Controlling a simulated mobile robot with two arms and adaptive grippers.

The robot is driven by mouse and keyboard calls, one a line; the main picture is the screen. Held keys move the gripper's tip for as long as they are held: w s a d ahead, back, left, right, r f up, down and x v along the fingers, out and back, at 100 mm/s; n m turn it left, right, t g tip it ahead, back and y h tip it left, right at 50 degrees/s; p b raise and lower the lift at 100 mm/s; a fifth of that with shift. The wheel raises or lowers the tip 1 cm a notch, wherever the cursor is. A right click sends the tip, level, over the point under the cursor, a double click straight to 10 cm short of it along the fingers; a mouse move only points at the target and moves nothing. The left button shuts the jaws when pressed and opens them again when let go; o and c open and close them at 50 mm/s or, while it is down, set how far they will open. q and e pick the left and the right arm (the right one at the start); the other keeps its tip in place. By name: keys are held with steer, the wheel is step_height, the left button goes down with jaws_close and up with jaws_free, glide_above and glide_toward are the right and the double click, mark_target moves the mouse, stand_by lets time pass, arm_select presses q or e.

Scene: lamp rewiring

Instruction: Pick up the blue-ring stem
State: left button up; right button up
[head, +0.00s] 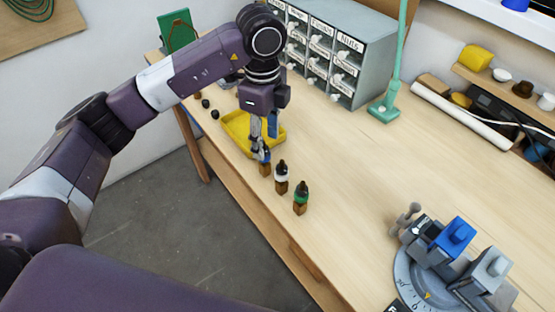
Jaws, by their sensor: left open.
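The blue-ring stem (265,168) stands upright on the wooden bench near its front edge, with a brown square lower part and a blue band above. My left gripper (264,146) points down over it, open, with its fingers at the stem's upper part. The fingers hide the stem's top, and I cannot tell whether they touch it. A white-ring stem (282,178) and a green-ring stem (301,198) stand in a row to the right of it. My right gripper is not in view.
A yellow tray (237,139) lies just behind and left of the gripper. A grey drawer cabinet (362,62) and green lamp stand (384,111) are at the back. A round grey fixture (408,277) with blue and grey blocks is at right. The bench (365,175) middle is clear.

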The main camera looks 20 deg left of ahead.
arm_select(q)
steer(key=f, duration=0.1)
steer(key=p, duration=0.1)
steer(key=a+f, duration=0.1)
steer(key=shift+s+f+p, duration=0.35)
steer(key=f, duration=0.1)
steer(key=f+p, duration=0.1)
steer(key=f, duration=0.1)
steer(key=shift+w+d+f, duration=0.15)
steer(key=shift+d+f, duration=0.1)
steer(key=shift+d, duration=0.05)
steer(key=shift+f, duration=0.25)
steer(key=c, duration=1.1)
jaws_close()
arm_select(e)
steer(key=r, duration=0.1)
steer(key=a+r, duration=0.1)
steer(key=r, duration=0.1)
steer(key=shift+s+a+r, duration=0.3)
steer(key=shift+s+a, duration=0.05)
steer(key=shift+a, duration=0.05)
